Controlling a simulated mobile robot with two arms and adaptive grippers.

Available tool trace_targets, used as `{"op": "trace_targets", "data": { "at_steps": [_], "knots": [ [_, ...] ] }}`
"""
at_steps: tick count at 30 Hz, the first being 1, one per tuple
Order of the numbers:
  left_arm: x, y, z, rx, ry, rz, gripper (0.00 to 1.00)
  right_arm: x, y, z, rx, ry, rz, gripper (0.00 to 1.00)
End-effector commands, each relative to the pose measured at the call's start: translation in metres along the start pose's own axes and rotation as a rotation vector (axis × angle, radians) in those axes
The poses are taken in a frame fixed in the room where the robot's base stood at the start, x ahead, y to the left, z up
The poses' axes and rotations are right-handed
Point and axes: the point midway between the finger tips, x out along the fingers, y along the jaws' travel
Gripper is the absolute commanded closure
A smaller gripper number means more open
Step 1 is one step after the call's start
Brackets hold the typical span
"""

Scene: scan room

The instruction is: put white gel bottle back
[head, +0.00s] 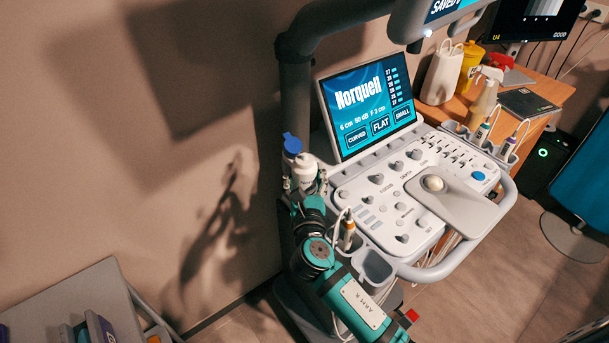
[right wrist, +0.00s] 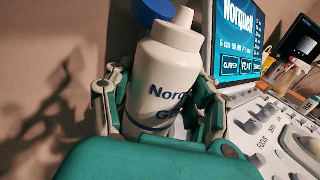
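The white gel bottle (head: 307,169) stands at the left side of the ultrasound console, just left of its screen. In the right wrist view the bottle (right wrist: 160,85) shows "Norq…" and "GE…" lettering, a white nozzle on top, and a slight tilt. My right gripper (head: 304,190) has its fingers on both sides of the bottle, against its body, as the right wrist view (right wrist: 158,115) shows. The bottle's base is hidden behind my gripper, so I cannot tell whether it rests in a holder. My left gripper is not in view.
The console screen (head: 368,103) and control panel (head: 415,200) are close on the right. A wooden desk (head: 545,85) with bottles is farther right.

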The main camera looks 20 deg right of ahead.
Motion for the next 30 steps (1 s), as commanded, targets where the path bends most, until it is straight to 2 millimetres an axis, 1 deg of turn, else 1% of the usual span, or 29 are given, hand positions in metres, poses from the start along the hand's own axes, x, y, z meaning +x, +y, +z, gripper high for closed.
{"op": "trace_targets", "data": {
  "at_steps": [1,3,4,12,17,18,19,27,30],
  "knots": [
    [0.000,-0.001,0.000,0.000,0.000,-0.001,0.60,0.000,0.000,0.000,0.000,0.000,0.000,0.35],
    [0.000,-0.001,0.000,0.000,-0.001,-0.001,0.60,0.000,0.000,0.000,0.000,0.000,0.000,0.26],
    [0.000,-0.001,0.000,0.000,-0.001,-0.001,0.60,0.000,0.000,0.000,0.000,0.000,0.000,0.23],
    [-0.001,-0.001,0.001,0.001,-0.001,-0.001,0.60,0.000,0.000,0.002,0.000,-0.001,0.000,0.23],
    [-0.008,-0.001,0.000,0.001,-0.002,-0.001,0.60,-0.002,0.000,0.016,0.002,-0.001,0.000,0.23],
    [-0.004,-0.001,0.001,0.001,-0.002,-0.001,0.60,-0.011,0.000,0.011,0.000,0.003,0.001,0.23],
    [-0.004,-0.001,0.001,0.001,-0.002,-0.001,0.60,-0.017,0.000,0.010,0.001,0.003,0.001,0.23],
    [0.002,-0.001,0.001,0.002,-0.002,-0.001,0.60,-0.078,0.000,0.010,0.001,0.003,0.001,0.23],
    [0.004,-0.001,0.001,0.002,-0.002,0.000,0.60,-0.096,0.000,0.011,0.001,0.002,0.001,0.23]
  ]
}}
